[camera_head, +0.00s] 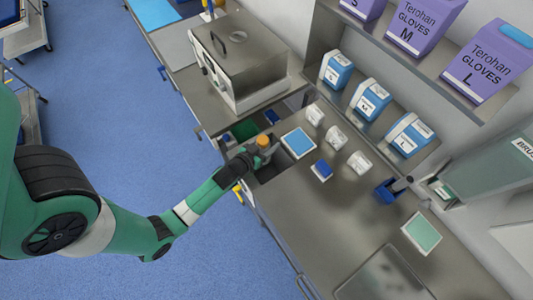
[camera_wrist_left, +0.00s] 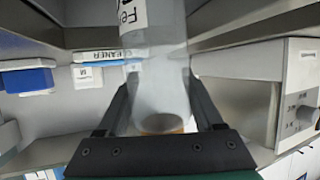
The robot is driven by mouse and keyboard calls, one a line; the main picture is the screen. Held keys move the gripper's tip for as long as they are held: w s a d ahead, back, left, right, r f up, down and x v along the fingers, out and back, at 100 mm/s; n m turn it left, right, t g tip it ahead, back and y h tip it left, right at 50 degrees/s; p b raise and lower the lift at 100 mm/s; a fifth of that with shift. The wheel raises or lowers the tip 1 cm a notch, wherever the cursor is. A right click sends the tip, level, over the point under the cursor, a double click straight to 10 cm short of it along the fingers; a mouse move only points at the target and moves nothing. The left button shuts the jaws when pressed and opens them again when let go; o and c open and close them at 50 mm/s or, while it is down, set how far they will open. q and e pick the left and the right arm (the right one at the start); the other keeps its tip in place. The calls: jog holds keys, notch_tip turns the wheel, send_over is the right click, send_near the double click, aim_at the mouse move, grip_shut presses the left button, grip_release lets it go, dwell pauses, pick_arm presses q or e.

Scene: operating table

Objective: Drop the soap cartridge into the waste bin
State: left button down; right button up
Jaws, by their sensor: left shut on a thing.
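My left gripper (camera_head: 255,152) is shut on the soap cartridge (camera_head: 264,148), a pale bottle with an orange cap (camera_head: 263,141). In the left wrist view the cartridge (camera_wrist_left: 160,85) stands between the two dark fingers (camera_wrist_left: 157,95), its orange end toward the camera and printed letters at the top. In the head view the gripper and cartridge are over the front edge of the steel counter, by a dark recess (camera_head: 269,172). I cannot tell for sure which opening is the waste bin; the gripper partly hides this area. My right gripper is not in view.
A green-lined opening (camera_head: 244,130) lies beside the gripper. Blue-topped trays (camera_head: 298,142), white packs, and blue boxes (camera_head: 370,98) are to the right. Glove boxes (camera_head: 425,22) fill the upper shelf.

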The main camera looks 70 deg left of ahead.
pick_arm(q)
jog(key=shift+r, duration=0.1)
grip_release()
jog(key=v, duration=1.1)
jog(key=shift+s+d+r, duration=0.1)
jog(key=shift+s, duration=0.15)
